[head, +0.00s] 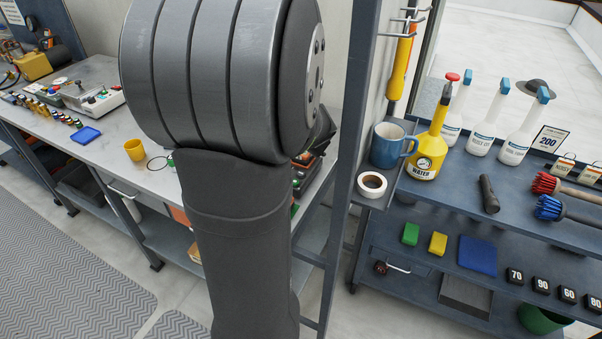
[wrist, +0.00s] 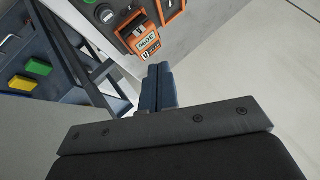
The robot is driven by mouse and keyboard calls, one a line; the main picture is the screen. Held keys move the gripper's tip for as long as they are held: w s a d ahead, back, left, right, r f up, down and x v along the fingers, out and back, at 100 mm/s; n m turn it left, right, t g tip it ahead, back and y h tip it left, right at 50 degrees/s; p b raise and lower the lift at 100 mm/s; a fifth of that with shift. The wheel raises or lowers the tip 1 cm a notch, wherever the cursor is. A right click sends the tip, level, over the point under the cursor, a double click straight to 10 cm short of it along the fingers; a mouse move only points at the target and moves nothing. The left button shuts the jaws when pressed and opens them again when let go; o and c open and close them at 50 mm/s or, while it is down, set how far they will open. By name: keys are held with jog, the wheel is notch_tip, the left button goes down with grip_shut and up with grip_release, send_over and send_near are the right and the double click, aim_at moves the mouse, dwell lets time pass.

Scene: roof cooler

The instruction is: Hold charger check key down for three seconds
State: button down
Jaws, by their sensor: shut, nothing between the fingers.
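In the wrist view my gripper (wrist: 159,72) is shut, its two dark blue fingers pressed together with nothing between them. Just beyond the fingertips is an orange and black unit (wrist: 137,33) with a small teal display (wrist: 147,42). It looks like the charger. I cannot make out which part is the check key. The fingertips appear close to the unit's near edge; I cannot tell whether they touch it. In the head view my arm hides the gripper and most of the bench behind it.
A cart on the right bears a blue mug (head: 390,146), tape roll (head: 371,186), yellow water bottle (head: 428,150) and white bottles (head: 484,130). A grey post (head: 349,140) stands beside my arm.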

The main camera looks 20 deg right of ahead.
jog(key=shift+f, duration=4.4)
jog(key=shift+f, duration=0.1)
jog(key=shift+f, duration=0.3)
jog(key=shift+f, duration=0.4)
dwell(2.8)
